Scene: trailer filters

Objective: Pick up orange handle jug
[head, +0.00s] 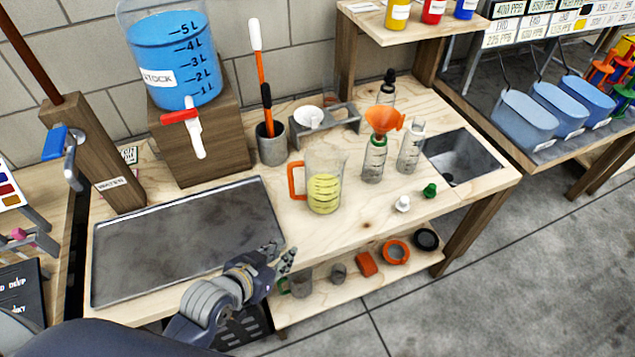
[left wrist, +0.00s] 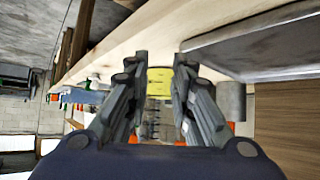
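The orange handle jug (head: 325,183) stands upright on the wooden bench in the head view. It is clear, holds yellow liquid, and its orange handle (head: 296,180) faces left. My left gripper (head: 279,257) is open and empty, near the bench's front edge, below and left of the jug and apart from it. In the left wrist view, the two fingers of the left gripper (left wrist: 160,65) are spread, with the jug's yellow part (left wrist: 159,82) showing between them farther off. My right gripper is not in view.
A metal tray (head: 180,240) lies left of the jug. A grey cup (head: 272,150) with an orange-handled tool stands behind it. Bottles, one with an orange funnel (head: 384,120), and a sink (head: 460,157) are to the right. Bare bench lies before the jug.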

